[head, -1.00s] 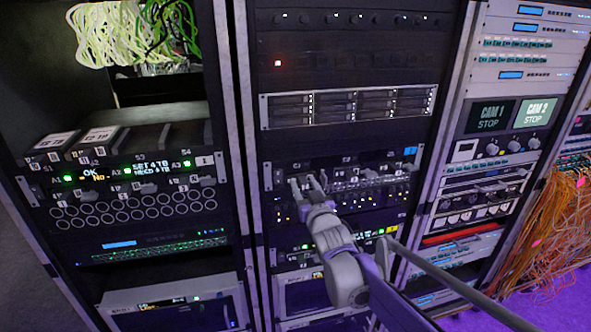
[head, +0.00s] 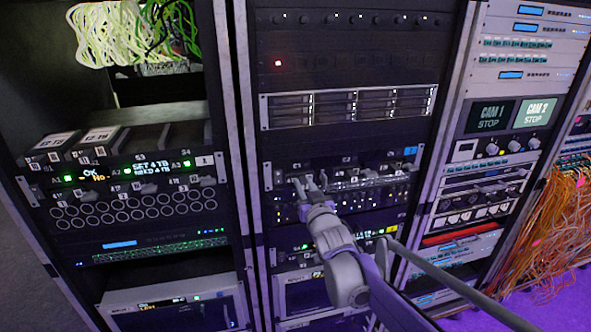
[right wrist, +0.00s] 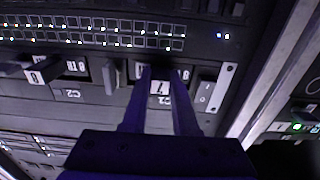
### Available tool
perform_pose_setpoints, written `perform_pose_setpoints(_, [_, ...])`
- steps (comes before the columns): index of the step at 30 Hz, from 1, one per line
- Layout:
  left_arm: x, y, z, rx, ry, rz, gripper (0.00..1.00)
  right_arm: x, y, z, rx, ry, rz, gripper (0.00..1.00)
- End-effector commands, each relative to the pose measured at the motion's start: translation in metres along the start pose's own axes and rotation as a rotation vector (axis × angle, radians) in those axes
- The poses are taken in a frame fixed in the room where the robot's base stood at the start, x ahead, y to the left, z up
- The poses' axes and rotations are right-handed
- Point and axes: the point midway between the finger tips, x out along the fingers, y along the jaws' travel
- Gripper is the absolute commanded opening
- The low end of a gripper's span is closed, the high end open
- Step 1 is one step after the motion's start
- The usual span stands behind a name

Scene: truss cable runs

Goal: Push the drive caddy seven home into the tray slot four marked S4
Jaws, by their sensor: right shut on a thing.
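The drive caddy seven (right wrist: 159,88), its white tag reading 7, is in a row of numbered units low in the middle rack, by a C1 mark. My right gripper (right wrist: 160,72) has a finger on each side of this tag and is shut on the caddy. In the head view, my right gripper (head: 311,184) is at the left end of this row and covers most of the caddy. The tray slot four marked S4 (head: 186,152) is at the right end of the tray in the left rack; whether it is empty is hard to tell. My left gripper is out of view.
Two boxes with white labels (head: 58,141) lie in the left part of the tray. A small display (head: 151,167) under S3 appears to mention 4 TB. A rack post (head: 240,120) stands between tray and gripper. Orange cables (head: 550,240) hang at far right.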

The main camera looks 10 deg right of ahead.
Motion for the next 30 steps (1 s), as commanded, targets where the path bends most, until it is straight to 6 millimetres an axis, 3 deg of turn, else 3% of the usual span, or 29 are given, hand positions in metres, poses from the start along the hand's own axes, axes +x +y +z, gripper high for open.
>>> perform_pose_setpoints(30, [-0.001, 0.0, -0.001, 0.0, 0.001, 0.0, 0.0, -0.02, 0.0, -0.002, 0.0, 0.002, 0.0, 0.0])
